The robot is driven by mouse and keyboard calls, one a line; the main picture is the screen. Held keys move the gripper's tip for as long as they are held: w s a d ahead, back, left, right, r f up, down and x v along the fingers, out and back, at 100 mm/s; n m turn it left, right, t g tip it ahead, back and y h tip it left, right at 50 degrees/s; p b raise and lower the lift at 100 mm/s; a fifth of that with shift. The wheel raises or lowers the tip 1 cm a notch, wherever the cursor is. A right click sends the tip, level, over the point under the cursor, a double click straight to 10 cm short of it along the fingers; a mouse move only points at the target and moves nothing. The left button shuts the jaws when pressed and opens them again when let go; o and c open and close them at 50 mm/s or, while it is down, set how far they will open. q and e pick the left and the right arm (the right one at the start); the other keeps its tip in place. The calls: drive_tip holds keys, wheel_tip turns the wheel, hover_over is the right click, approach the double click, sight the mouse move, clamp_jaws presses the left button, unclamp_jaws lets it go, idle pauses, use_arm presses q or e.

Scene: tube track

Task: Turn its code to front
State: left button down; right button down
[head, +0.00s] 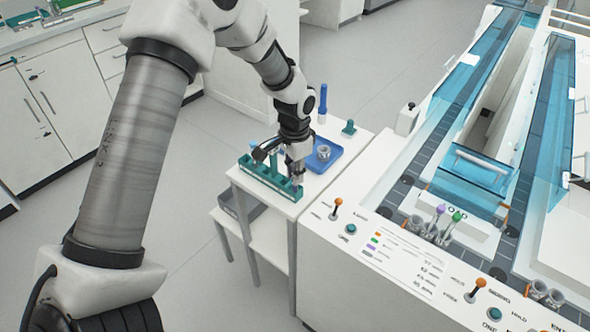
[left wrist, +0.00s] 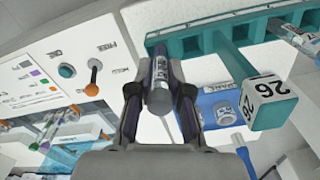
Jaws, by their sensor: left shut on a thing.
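My left gripper (head: 295,172) is over the right end of a teal rack (head: 260,172) on a small white side table. In the left wrist view its two dark fingers (left wrist: 160,98) are shut on a slim tube (left wrist: 159,68) with a dark body and a grey rounded end. Part of a printed label shows on the tube between the fingers, but it is too small to read. The teal rack (left wrist: 185,42) shows along the top of that view, with another labelled tube (left wrist: 296,36) in it. My right gripper is not in view.
A blue tray (head: 333,161) with a grey ring-shaped holder (head: 323,153) lies beside the rack. A block marked 26 (left wrist: 268,103) is close to the gripper. The track console (head: 375,245) is to the right.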

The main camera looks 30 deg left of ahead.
use_arm(q)
drive_tip(key=shift+r+n+p, duration=0.15)
drive_tip(key=shift+n+p, duration=0.65)
drive_tip(key=shift+n, duration=0.4)
drive_tip(key=n+p, duration=0.1)
drive_tip(key=n, duration=0.2)
drive_tip(key=shift+n+p, duration=0.3)
drive_tip(key=shift+n, duration=0.3)
drive_tip(key=shift+f+p, duration=0.2)
drive_tip(key=shift+p, duration=0.1)
drive_tip(key=shift+f, duration=0.1)
